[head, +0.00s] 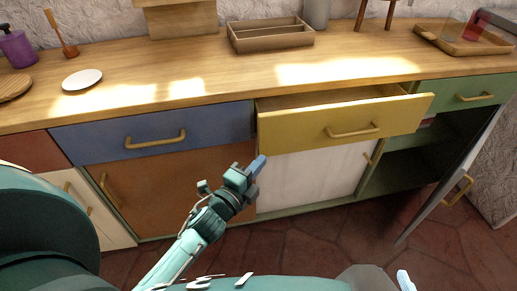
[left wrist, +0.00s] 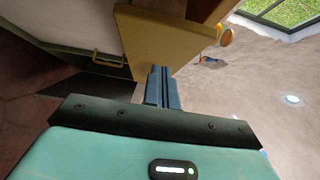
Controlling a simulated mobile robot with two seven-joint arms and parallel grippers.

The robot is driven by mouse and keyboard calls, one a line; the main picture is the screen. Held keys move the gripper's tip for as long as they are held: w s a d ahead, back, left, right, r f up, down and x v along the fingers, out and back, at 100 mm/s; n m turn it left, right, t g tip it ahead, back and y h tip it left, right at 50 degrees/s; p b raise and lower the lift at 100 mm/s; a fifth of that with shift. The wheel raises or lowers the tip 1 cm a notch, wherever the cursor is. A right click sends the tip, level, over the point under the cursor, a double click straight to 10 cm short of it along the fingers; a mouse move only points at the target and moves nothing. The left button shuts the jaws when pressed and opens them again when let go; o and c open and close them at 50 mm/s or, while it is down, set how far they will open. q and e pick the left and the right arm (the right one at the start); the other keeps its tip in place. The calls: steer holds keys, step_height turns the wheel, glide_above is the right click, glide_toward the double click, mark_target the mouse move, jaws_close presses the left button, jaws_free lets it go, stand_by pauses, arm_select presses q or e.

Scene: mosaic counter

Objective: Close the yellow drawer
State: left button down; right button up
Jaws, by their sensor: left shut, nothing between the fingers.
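The yellow drawer (head: 345,122) is pulled part way out of the counter, its front standing forward of the neighbouring fronts and its open top showing. Its bar handle (head: 353,131) is on the front. My left gripper (head: 260,163) is shut and empty, below and in front of the drawer's left end, apart from it in the head view. In the left wrist view, the shut fingers (left wrist: 162,75) point at a yellow panel (left wrist: 165,42), which they partly overlap; contact cannot be told. A pale tip of my right gripper (head: 405,281) shows at the bottom edge; its jaws are unclear.
The blue drawer (head: 155,130) left of it and green drawer (head: 465,95) right of it are shut. A cabinet door (head: 455,180) stands open at the right. The counter top holds a divided wooden tray (head: 270,45) and a white plate (head: 82,79).

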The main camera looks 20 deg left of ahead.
arm_select(q)
steer(key=shift+w+a, duration=0.3)
steer(key=shift+w, duration=0.6)
steer(key=shift+w+a, duration=0.3)
steer(key=shift+w, duration=0.65)
steer(key=shift+w+a, duration=0.3)
steer(key=shift+w, duration=0.6)
